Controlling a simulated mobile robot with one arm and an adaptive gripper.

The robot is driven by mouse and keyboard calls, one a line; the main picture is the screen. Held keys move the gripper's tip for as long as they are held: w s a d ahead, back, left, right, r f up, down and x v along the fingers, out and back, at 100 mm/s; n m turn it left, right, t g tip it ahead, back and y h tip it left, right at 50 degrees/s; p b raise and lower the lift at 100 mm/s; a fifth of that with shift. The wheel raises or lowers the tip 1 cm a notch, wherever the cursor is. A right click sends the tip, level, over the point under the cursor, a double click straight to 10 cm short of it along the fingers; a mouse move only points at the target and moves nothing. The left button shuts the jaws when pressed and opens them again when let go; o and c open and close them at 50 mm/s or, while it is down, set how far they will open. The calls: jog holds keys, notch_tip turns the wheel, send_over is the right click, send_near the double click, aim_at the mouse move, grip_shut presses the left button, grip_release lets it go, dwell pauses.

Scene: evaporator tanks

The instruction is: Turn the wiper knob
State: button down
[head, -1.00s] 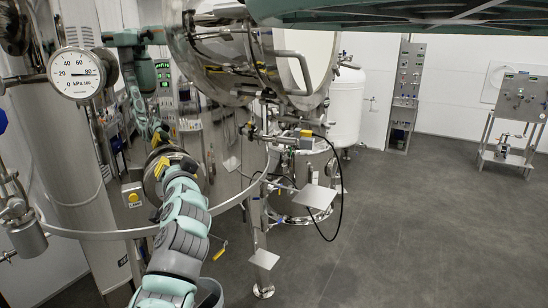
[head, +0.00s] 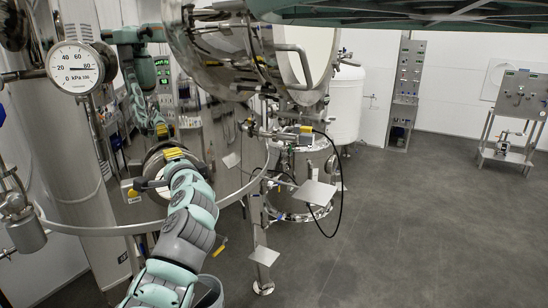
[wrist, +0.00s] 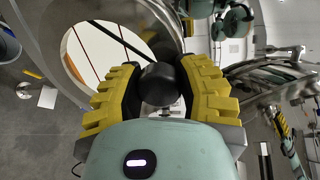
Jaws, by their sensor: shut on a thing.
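The wiper knob (wrist: 160,83) is a black ball in the middle of the wrist view, in front of a round glass disc. My gripper (wrist: 161,90) is shut on it, with one yellow ribbed finger on each side. Part of the glass disc (wrist: 92,52), crossed by a black strip and thin red lines, shows behind and to the left. In the head view my gripper (head: 174,154) is at the round metal fitting on the front of the tank, just left of the middle. There the knob is hidden by my gripper and wrist.
A dial gauge (head: 75,67) hangs at the upper left. A curved steel rail (head: 105,234) runs close around my arm. A steel vessel with an open round lid (head: 305,45) stands to the right. The grey floor (head: 410,225) at right is clear.

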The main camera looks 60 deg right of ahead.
jog(key=shift+m, duration=0.8)
jog(key=c, duration=0.5)
grip_release()
jog(key=shift+s, duration=0.1)
jog(key=v, duration=1.2)
jog(key=shift+f, duration=0.1)
